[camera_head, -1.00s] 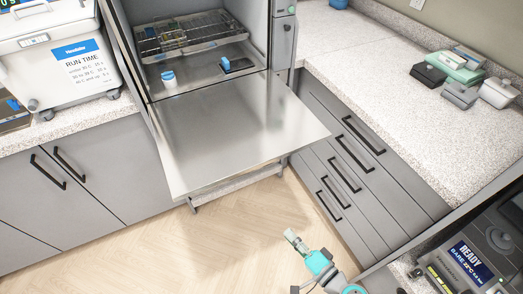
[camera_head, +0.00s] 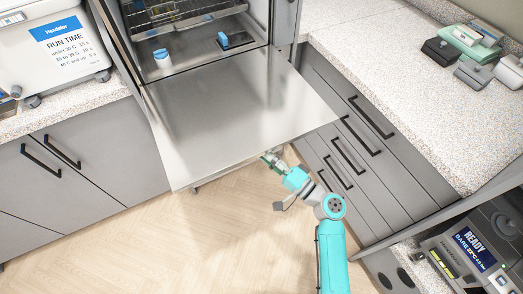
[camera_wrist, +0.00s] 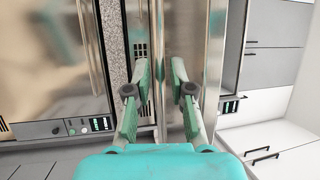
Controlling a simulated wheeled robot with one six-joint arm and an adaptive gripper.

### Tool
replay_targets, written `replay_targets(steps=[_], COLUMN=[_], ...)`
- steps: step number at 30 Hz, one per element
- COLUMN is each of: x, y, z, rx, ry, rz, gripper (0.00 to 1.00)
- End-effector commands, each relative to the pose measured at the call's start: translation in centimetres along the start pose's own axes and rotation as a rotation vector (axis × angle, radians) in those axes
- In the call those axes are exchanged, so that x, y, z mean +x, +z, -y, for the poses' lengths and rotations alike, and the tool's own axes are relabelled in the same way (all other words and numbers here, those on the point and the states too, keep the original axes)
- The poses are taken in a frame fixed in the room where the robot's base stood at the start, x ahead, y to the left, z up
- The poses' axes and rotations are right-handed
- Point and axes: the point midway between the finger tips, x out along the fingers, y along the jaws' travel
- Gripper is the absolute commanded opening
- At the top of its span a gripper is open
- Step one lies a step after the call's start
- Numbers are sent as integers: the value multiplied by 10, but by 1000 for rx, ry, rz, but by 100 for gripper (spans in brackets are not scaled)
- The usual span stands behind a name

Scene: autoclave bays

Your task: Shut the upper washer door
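The upper washer door (camera_head: 235,120) is folded down and open, a flat steel panel standing out from the washer chamber (camera_head: 190,25) in the head view. My gripper (camera_head: 273,157) is at the door's front edge, right of its middle. Its tips are partly hidden by the panel, so it appears to be below or just in front of it. I cannot tell if they touch. In the wrist view my gripper (camera_wrist: 161,65) has its two green fingers apart, with no object clearly held between them.
A drawer cabinet (camera_head: 350,140) stands right of the door under a speckled counter (camera_head: 400,75). Grey boxes (camera_head: 475,75) lie on that counter. A device reading READY (camera_head: 473,248) is at lower right. The wooden floor (camera_head: 180,245) at lower left is clear.

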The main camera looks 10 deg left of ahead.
Motion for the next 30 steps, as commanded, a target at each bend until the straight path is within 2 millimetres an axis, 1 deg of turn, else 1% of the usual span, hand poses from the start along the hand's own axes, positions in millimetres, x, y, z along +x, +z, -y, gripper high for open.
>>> replay_targets(steps=[1, 3, 6, 10, 17, 18, 20, 21, 30], x=[8, 15, 22, 27, 27, 27, 27, 27, 27], y=[0, 0, 0, 0, 0, 0, 0, 0, 0], z=[1, 0, 0, 0, 0, 0, 0, 0, 0], rx=[-1, -1, -1, -1, 0, 0, 0, 0, 0], ry=[-1, 0, 1, 1, 1, 1, 1, 1, 2], rz=[2, 2, 0, 0, -1, -1, -1, -1, -1], gripper=[22, 22, 22, 22, 22, 17, 2, 0, 0])
